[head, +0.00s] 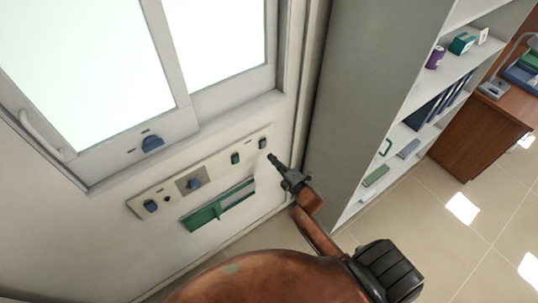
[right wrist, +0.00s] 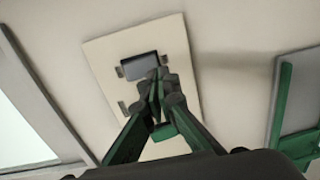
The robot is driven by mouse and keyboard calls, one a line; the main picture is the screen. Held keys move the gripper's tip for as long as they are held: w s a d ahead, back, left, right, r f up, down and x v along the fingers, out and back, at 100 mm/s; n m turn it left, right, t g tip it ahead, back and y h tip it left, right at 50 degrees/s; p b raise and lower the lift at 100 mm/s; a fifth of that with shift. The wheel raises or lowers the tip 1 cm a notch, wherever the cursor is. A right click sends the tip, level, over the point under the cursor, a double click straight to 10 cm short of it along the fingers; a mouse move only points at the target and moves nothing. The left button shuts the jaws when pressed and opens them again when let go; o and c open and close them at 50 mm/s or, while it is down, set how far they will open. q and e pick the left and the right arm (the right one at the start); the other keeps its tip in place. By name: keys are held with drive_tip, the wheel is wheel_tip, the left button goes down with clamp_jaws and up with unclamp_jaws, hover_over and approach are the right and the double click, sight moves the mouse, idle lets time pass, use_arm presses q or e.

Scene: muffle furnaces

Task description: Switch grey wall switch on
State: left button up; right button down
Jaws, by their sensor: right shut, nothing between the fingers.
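The grey wall switch (head: 262,143) is at the right end of a pale strip of controls on the wall below the window. In the right wrist view the switch is a dark grey rocker (right wrist: 139,66) on a cream plate (right wrist: 103,60). My right gripper (head: 271,157) has its fingers together and empty, pointing at this switch. In the right wrist view its fingertips (right wrist: 158,82) overlap the rocker's lower right edge. I cannot tell whether they touch it. The fingers hide part of the plate. My left gripper is not in view.
A green-framed holder (head: 216,207) is below the strip. A grey shelf unit (head: 372,75) stands close on the right. Floor (head: 470,180) shows beyond it.

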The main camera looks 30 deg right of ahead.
drive_tip(key=s+d+f+b, duration=0.1)
drive_tip(key=s, duration=0.8)
drive_tip(key=shift+s+f, duration=0.15)
drive_tip(key=shift+s, duration=0.2)
drive_tip(key=s+f+m+g+h, duration=0.1)
drive_tip(key=s+f+m+g, duration=0.3)
drive_tip(key=f, duration=0.8)
drive_tip(key=s+f+m+g, duration=0.1)
drive_tip(key=s+f+m, duration=0.2)
drive_tip(key=s+f, duration=0.55)
drive_tip(key=s+f+m+g+h, duration=0.1)
drive_tip(key=s+f+m+g, duration=0.2)
drive_tip(key=f, duration=1.1)
drive_tip(key=s+a+f+m+g, duration=0.1)
drive_tip(key=s+f+m+g, duration=0.1)
drive_tip(key=s+f, duration=0.4)
drive_tip(key=s+a+f+m+g, duration=0.2)
drive_tip(key=s+f, duration=0.4)
drive_tip(key=s, duration=0.8)
drive_tip(key=s+a+f+m+g+b, duration=0.1)
drive_tip(key=s+a+f+m+g, duration=0.1)
drive_tip(key=s+f, duration=0.4)
drive_tip(key=s+m+g, duration=0.1)
drive_tip(key=s+g, duration=0.1)
drive_tip(key=s, duration=0.3)
drive_tip(key=shift+f+m, duration=0.15)
drive_tip(key=shift+m, duration=0.15)
drive_tip(key=shift+s, duration=0.1)
